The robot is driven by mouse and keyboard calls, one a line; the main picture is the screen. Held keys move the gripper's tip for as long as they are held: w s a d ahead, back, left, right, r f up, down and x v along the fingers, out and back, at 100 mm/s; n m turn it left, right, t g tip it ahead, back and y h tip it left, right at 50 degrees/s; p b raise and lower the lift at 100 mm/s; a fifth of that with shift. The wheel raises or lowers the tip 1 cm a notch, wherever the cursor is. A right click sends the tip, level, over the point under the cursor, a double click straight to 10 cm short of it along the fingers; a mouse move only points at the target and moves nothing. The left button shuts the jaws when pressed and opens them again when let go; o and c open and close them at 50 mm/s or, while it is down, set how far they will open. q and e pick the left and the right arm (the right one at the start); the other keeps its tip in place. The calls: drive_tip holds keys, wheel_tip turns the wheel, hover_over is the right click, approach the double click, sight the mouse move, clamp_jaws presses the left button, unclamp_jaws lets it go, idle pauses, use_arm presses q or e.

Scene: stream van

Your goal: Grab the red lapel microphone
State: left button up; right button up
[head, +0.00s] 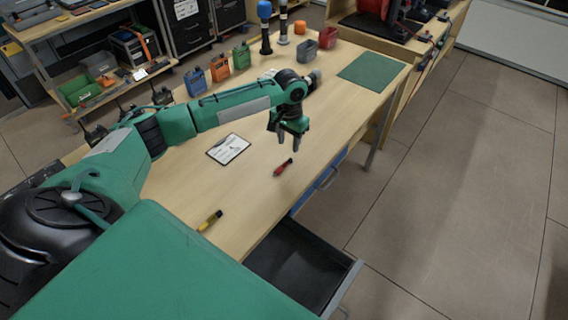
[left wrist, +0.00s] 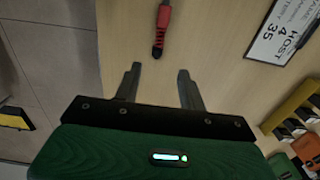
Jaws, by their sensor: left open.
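The red lapel microphone (head: 283,166) lies on the wooden table near its front edge, red with a dark end. In the left wrist view the microphone (left wrist: 161,28) is at the top, just beyond and roughly between my fingertips. My left gripper (head: 288,146) is above the table, a little behind the microphone in the head view. Its two fingers (left wrist: 157,72) are apart with nothing between them. My right gripper does not show in either view.
A white card (head: 228,149) lies left of the microphone, and a yellow-and-black item (head: 210,220) lies nearer me. An open dark drawer (head: 300,265) juts out below the table's front edge. Coloured containers (head: 219,68) and a green mat (head: 372,72) are farther back.

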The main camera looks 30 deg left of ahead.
sight(288, 160)
use_arm(q)
drive_tip(key=shift+s+d+f+p, duration=0.1)
drive_tip(key=shift+s+f+p, duration=0.2)
drive_tip(key=shift+f, duration=1.4)
drive_tip(key=shift+s+d+f+p, duration=0.1)
drive_tip(key=shift+f+p, duration=0.25)
drive_tip(key=shift+f, duration=1.3)
clamp_jaws()
